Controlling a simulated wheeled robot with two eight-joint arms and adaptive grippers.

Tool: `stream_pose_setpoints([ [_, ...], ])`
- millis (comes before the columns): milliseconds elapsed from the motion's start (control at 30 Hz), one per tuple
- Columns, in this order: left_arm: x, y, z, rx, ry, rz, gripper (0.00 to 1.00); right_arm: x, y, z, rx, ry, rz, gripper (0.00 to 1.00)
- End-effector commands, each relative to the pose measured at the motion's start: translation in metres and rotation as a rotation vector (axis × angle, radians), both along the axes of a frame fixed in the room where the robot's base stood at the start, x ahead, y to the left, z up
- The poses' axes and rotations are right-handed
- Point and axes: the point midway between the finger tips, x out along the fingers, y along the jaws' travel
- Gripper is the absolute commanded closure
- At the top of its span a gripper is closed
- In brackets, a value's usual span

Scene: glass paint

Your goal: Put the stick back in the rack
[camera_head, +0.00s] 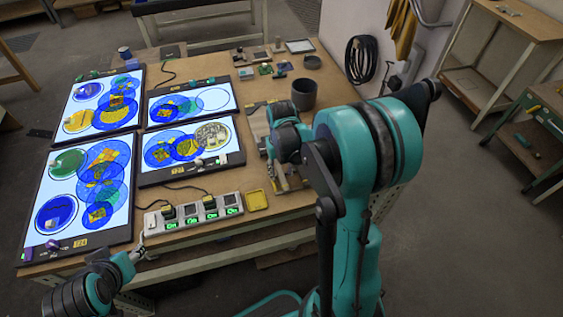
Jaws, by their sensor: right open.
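I cannot pick out the stick with certainty. A wooden block (257,123), which may be the rack, stands beside my right arm and is partly covered by it. My right gripper (284,181) points down over the right part of the table, beside this block. It is open, and I see nothing held in it. My left arm comes in at the lower left, and its gripper (138,253) is small and unclear near the table's front edge. I cannot tell whether its fingers are apart.
Several lit panels with coloured glass discs, such as the front left panel (44,173), cover the table's left side. A dark cup (304,95) stands behind my right gripper.

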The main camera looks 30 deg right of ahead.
Motion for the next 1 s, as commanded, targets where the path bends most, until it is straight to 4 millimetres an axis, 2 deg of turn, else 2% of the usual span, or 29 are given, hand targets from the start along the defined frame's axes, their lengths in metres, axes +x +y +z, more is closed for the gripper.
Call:
stream_pose_setpoints([
  [300,0.0,0.0,0.0,0.0,0.0,0.0,0.54,0.0,0.0,0.067,0.0,0.0,0.0,0.58],
  [500,0.0,0.0,0.0,0.0,0.0,0.0,0.54,0.0,0.0,0.099,0.0,0.0,0.0,0.58],
  [633,0.0,0.0,0.0,0.0,0.0,0.0,0.54,0.0,0.0,0.109,0.0,0.0,0.0,0.58],
  [867,0.0,0.0,0.0,0.0,0.0,0.0,0.54,0.0,0.0,0.111,0.0,-0.001,0.001,0.58],
  [1000,0.0,0.0,-0.001,0.0,0.0,0.0,0.54,-0.008,0.01,0.116,-0.009,-0.039,0.017,0.58],
])
